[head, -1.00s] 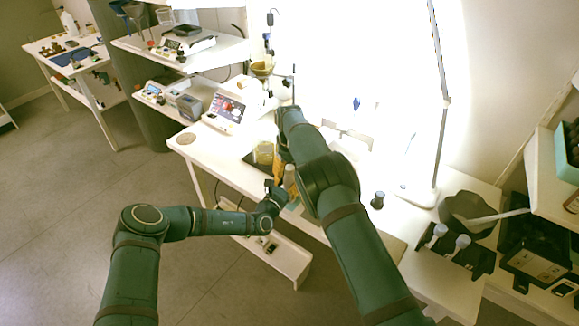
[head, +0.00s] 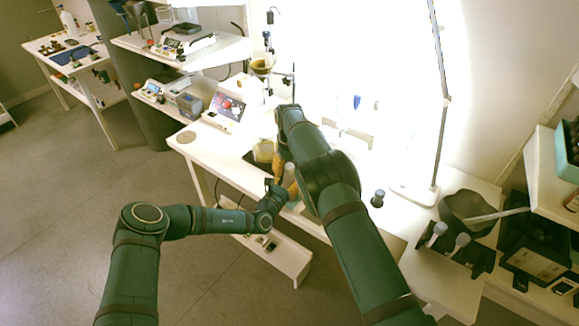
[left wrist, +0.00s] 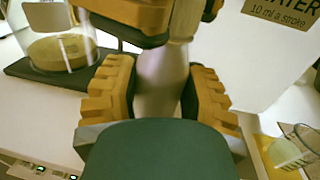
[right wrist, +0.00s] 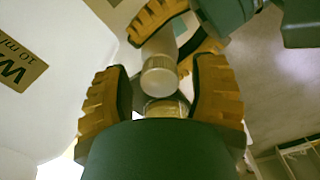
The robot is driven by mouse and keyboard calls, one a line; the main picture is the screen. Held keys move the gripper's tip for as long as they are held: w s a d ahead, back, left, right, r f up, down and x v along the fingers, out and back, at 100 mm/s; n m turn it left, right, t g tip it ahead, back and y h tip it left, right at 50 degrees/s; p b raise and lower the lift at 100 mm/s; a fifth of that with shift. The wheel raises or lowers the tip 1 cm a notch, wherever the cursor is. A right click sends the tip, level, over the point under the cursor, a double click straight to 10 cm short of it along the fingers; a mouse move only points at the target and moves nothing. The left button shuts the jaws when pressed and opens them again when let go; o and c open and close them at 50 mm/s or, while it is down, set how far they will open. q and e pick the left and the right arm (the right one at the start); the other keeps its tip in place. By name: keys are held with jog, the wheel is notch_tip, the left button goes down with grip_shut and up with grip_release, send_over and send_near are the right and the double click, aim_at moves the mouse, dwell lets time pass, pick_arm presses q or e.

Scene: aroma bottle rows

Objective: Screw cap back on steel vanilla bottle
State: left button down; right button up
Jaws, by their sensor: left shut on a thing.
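My left gripper (left wrist: 166,95) is shut on the steel vanilla bottle (left wrist: 160,75), a smooth pale-grey body between its yellow pads. In the right wrist view, the bottle's ribbed round end (right wrist: 160,76) points toward my right gripper (right wrist: 162,100). A gold-coloured round piece (right wrist: 166,108), perhaps the cap, sits between the right fingers. It lies close to the bottle's end; I cannot tell if they touch or if the fingers press on it. In the head view, the bottle (head: 290,172) shows above the left gripper, and the right arm partly hides both grippers.
The white bench (head: 200,150) lies below the grippers. A glass vessel with yellow contents (head: 264,151) stands on a dark base close by. A small dark-topped bottle (head: 377,198) and a lamp stand (head: 415,193) are to the right. A sign (left wrist: 280,12) reads "10 ml a stroke".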

notch_tip(320, 180, up, 12)
dwell(0.6)
pick_arm(q)
jog(key=shift+c, duration=2.1)
grip_release()
jog(key=v, duration=1.2)
